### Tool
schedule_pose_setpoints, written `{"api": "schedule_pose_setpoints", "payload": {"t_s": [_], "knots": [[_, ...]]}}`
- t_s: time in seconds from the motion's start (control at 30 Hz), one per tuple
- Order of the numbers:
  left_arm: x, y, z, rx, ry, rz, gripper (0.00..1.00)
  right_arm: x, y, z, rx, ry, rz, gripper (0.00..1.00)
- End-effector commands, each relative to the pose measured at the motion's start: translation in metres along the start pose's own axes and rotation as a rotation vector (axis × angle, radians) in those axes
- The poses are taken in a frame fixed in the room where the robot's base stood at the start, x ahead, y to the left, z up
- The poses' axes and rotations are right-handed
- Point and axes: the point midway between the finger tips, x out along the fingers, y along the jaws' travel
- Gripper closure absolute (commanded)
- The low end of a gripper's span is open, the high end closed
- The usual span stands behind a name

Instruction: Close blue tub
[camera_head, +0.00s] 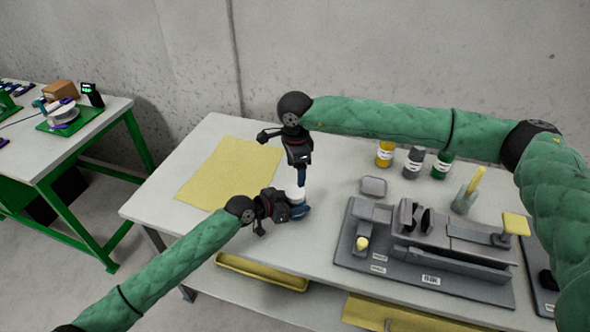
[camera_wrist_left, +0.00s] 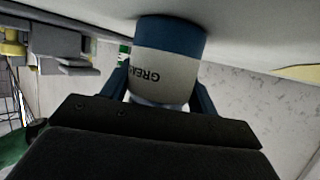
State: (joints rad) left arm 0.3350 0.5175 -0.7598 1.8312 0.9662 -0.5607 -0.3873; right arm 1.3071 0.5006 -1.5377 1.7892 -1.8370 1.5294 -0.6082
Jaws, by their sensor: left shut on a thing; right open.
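The blue tub (camera_head: 297,195) stands on the table near its front edge. In the left wrist view the tub (camera_wrist_left: 165,75) has a pale body with dark "GREA" lettering and a blue band at the table side. My left gripper (camera_head: 299,208) is shut on the tub, with a blue finger on each side of it. My right gripper (camera_head: 301,178) is open and points down just above the tub. I cannot tell whether its fingertips touch the tub. The tub's top is partly hidden by the grippers, and I cannot make out a separate lid.
A yellow mat (camera_head: 225,172) lies left of the grippers. A grey fixture (camera_head: 430,245) fills the table's right side. A small grey box (camera_head: 373,187), several bottles (camera_head: 413,163) and a brush in a cup (camera_head: 466,198) stand behind it. A yellow tray (camera_head: 262,272) is below the front edge.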

Motion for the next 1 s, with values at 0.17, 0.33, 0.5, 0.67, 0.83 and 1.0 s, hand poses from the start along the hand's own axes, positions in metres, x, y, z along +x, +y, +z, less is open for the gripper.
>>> {"api": "schedule_pose_setpoints", "payload": {"t_s": [0.17,0.33,0.5,0.67,0.83,1.0], "knots": [[-0.0001,-0.0001,-0.0007,0.0,0.001,0.0,1.0,0.0011,0.0043,0.0028,-0.232,-0.009,0.012,0.28],[-0.0001,-0.0001,-0.0007,0.0,0.001,0.0,1.0,0.0009,0.0055,0.0039,-0.415,-0.016,0.015,0.28],[-0.0001,-0.0001,-0.0007,0.0,0.001,0.0,1.0,0.0009,0.0055,0.0041,-0.514,-0.017,0.014,0.28],[-0.0001,-0.0001,-0.0007,0.0,0.001,0.0,1.0,0.001,0.0055,0.0041,-0.539,-0.017,0.014,0.28],[-0.0001,-0.0001,-0.0007,0.0,0.001,0.0,1.0,0.001,0.0055,0.0041,-0.538,-0.017,0.014,0.28],[-0.0001,-0.0001,-0.0007,0.0,0.001,0.0,1.0,0.0023,0.0055,0.0041,-0.537,-0.017,0.014,0.28]]}}
